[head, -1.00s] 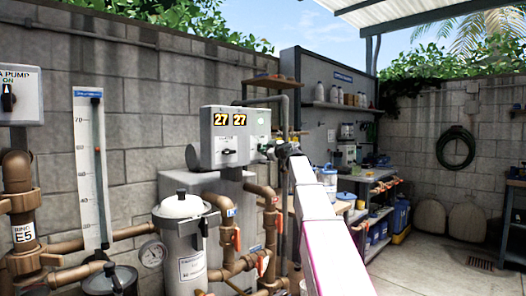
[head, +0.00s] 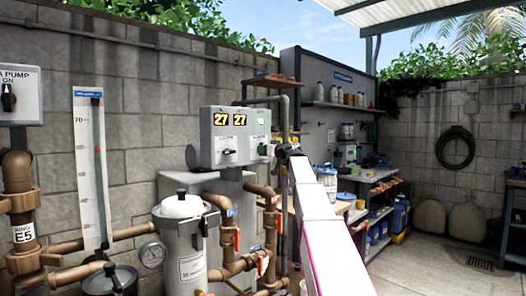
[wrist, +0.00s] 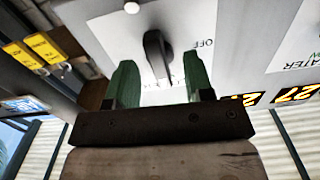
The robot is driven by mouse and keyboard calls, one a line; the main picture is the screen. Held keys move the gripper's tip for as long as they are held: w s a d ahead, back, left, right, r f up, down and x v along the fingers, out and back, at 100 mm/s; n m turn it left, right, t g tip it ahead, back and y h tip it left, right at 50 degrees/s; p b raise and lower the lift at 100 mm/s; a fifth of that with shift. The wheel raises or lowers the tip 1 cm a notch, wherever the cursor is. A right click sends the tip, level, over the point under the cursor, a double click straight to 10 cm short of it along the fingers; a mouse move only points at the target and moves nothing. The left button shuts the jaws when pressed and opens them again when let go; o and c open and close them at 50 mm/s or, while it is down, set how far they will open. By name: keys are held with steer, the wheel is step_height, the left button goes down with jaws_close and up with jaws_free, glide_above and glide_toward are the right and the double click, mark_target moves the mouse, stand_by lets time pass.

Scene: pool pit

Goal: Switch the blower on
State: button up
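My gripper (wrist: 158,78) is open, with one green finger on each side of the knob. I see gaps between knob and fingers; contact is not visible. In the head view my gripper (head: 273,150) is at the right part of the box and hides most of that knob. The plate's name is not readable.
A second knob (head: 228,152) is on the box's left part; its plate ends in "EATER" in the wrist view (wrist: 303,45). Brown pipes (head: 262,225) and a filter canister (head: 185,240) stand below. Yellow tags (wrist: 43,47) hang beside the box. Shelves (head: 375,195) stand to the right.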

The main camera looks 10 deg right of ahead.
stand_by(0.4)
steer(key=v, duration=0.7)
stand_by(0.3)
